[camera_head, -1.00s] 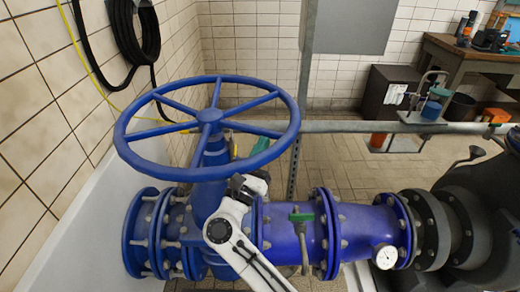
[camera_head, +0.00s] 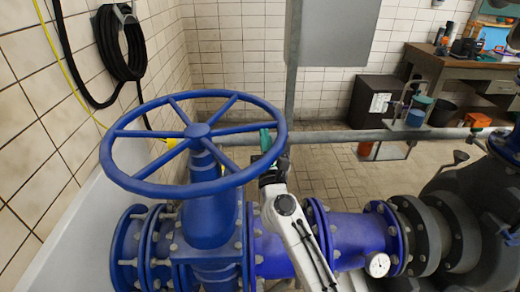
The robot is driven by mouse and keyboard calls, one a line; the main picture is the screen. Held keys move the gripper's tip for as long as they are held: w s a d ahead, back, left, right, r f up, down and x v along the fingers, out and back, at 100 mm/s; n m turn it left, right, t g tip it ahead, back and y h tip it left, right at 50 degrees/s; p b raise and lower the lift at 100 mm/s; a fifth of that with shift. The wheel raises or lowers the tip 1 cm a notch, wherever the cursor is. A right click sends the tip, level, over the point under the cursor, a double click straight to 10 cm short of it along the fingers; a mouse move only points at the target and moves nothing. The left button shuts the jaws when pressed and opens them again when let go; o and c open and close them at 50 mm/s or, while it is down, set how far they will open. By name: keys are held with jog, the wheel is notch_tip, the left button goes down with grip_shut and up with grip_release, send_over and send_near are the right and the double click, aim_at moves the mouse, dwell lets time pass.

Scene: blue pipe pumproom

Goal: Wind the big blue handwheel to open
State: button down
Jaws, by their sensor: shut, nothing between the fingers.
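The big blue handwheel (camera_head: 120,172) lies nearly level on top of the blue valve body (camera_head: 207,212), left of the picture's middle. Its hub (camera_head: 198,130) carries several spokes to the round rim. My white arm comes up from the lower right.
A grey horizontal rail (camera_head: 345,137) and upright post (camera_head: 293,60) stand behind the wheel. A black hose coil (camera_head: 122,50) hangs on the tiled wall at left. A blue flanged pipe (camera_head: 350,236) with a white gauge (camera_head: 377,265) runs right.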

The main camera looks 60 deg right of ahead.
jog(key=w+d+n+t+y+b, duration=0.5)
jog(key=w+d+n+t+y, duration=0.1)
jog(key=y, duration=0.7)
jog(key=shift+w+d+n+t+b, duration=0.4)
jog(key=shift+w+d+n, duration=0.45)
jog(key=shift+w, duration=0.6)
